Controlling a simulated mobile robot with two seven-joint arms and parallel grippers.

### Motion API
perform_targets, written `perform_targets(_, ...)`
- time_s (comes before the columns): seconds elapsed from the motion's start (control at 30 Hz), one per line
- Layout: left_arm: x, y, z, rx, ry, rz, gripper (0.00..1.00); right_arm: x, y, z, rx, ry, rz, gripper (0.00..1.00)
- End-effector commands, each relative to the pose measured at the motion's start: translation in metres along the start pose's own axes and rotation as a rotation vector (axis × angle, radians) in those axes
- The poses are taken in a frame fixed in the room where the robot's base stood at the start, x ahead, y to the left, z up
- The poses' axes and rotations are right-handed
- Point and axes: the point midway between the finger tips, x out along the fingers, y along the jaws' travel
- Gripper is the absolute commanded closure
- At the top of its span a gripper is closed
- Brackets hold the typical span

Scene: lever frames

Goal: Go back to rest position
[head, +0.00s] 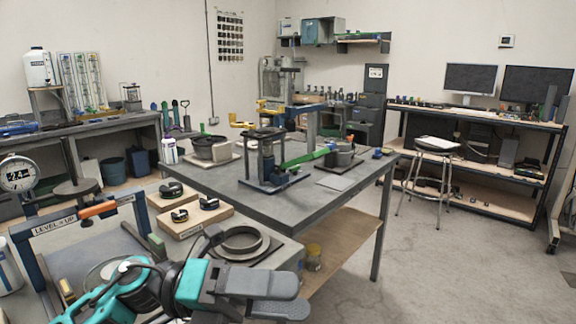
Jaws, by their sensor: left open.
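My left gripper (284,298) is at the bottom centre of the head view, at the end of my grey and teal arm. Its two dark fingers are apart, with nothing seen between them. It is in front of the workbench (300,205), close to the near corner with the grey ring (240,242). I cannot tell whether it touches anything. A blue frame (85,215) marked "LEVEL = UP", with an orange grip (98,209), stands at the left. A dark lever frame (266,160) with a green handle (307,157) stands on the workbench. My right gripper is not in view.
Wooden blocks with black knobs (187,219) lie on the bench's near left part. A dial gauge (18,174) stands at the far left. A stool (434,150) stands before a shelf with monitors (470,79).

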Motion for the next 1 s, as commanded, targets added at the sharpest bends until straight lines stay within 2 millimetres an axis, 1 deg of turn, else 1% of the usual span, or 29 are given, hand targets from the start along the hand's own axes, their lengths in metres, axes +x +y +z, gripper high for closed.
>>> perform_targets(0.03, 0.001, 0.002, 0.005, -0.096, -0.12, -0.069, 0.11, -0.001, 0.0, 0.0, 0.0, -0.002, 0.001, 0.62)
perform_targets(0.07, -0.001, 0.004, 0.01, -0.153, -0.194, -0.105, 0.11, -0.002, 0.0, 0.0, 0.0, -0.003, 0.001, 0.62)
perform_targets(0.17, -0.016, 0.018, 0.024, -0.351, -0.447, -0.208, 0.11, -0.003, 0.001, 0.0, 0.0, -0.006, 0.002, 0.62)
perform_targets(0.2, -0.026, 0.027, 0.028, -0.438, -0.55, -0.243, 0.11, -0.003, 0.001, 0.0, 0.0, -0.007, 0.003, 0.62)
perform_targets(0.27, -0.043, 0.045, 0.029, -0.57, -0.703, -0.289, 0.11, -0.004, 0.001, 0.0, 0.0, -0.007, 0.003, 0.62)
perform_targets(0.37, -0.076, 0.084, 0.018, -0.803, -0.96, -0.346, 0.11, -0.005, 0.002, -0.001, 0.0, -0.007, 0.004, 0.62)
perform_targets(0.4, -0.09, 0.101, 0.009, -0.898, -1.063, -0.363, 0.11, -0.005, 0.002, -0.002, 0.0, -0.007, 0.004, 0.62)
perform_targets(0.47, -0.112, 0.129, -0.012, -1.046, -1.217, -0.381, 0.11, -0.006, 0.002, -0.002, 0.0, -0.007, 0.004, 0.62)
perform_targets(0.5, -0.126, 0.148, -0.031, -1.147, -1.32, -0.389, 0.11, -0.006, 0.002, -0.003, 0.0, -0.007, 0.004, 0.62)
perform_targets(0.57, -0.144, 0.174, -0.064, -1.296, -1.469, -0.394, 0.11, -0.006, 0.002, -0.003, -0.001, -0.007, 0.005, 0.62)
perform_targets(0.6, -0.154, 0.188, -0.088, -1.386, -1.559, -0.392, 0.11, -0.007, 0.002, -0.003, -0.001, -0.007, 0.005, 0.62)
perform_targets(0.67, -0.166, 0.205, -0.123, -1.509, -1.677, -0.389, 0.11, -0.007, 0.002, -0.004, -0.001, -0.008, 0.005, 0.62)
perform_targets(0.7, -0.171, 0.214, -0.146, -1.583, -1.746, -0.384, 0.11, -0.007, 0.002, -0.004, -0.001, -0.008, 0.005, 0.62)
perform_targets(0.8, -0.18, 0.228, -0.193, -1.724, -1.878, -0.37, 0.11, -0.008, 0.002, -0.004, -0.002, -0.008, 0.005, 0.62)
perform_targets(0.83, -0.182, 0.231, -0.203, -1.756, -1.909, -0.365, 0.11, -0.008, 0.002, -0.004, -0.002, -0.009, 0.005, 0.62)
perform_targets(0.9, -0.184, 0.235, -0.223, -1.812, -1.959, -0.357, 0.11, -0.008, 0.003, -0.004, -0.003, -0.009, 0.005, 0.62)
perform_targets(1.0, -0.186, 0.237, -0.237, -1.853, -1.996, -0.353, 0.11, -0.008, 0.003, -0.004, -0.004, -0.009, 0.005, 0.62)
